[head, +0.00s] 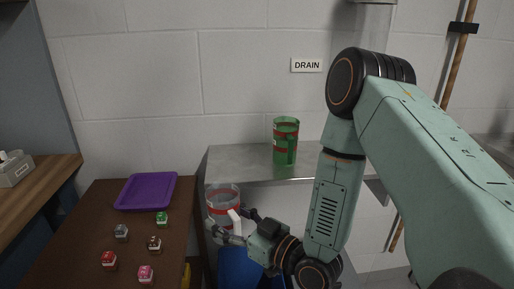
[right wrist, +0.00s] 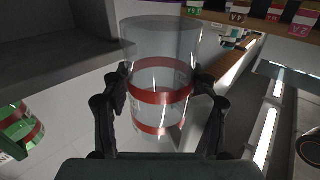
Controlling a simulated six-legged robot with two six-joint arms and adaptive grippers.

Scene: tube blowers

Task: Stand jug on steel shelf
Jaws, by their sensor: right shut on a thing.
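The clear jug (head: 222,200) with red bands is in my right gripper (head: 232,224), near the left end of the steel shelf (head: 240,165) and in front of its front edge. It looks roughly upright and apart from the shelf top. In the right wrist view the two fingers of the right gripper (right wrist: 163,82) press on both sides of the clear jug (right wrist: 160,45). A green jug (head: 285,138) with red bands stands on the shelf towards the back. My left gripper is out of view.
A blue container (head: 238,268) is below the held jug. The shelf top left of the green jug is bare. A DRAIN sign (head: 307,65) is on the wall.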

